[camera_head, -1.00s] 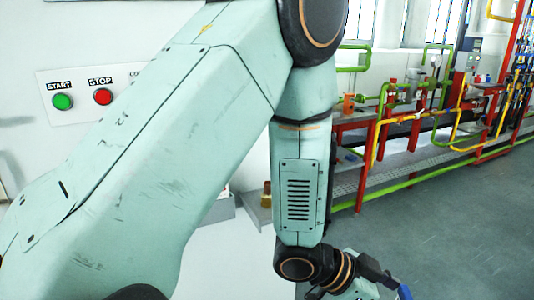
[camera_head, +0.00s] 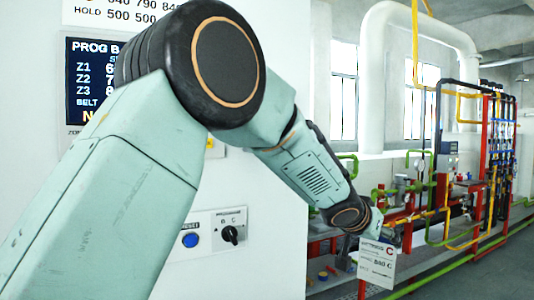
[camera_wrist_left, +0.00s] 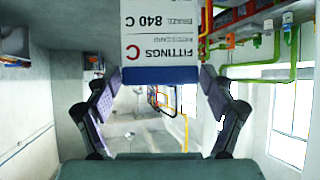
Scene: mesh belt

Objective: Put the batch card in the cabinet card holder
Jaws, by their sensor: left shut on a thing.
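The batch card (camera_head: 377,264) is white with a red C and "840 C" on it. It hangs below my left gripper (camera_head: 375,226) at the lower right of the head view, in front of the pipework. In the left wrist view the card (camera_wrist_left: 160,30) appears upside down, reading "FITTINGS C", with a blue band along its edge. The left gripper (camera_wrist_left: 160,76) is shut on that blue edge. A white cabinet face (camera_head: 245,190) fills the left of the head view. I see no card holder; my left arm hides part of this face. My right gripper is not in view.
The cabinet face carries a dark display (camera_head: 82,85), a blue reset button (camera_head: 190,240) and a programme knob (camera_head: 232,234). Green, yellow and red pipework (camera_head: 450,215) stands behind the card. Grey floor (camera_head: 490,275) lies open at the right.

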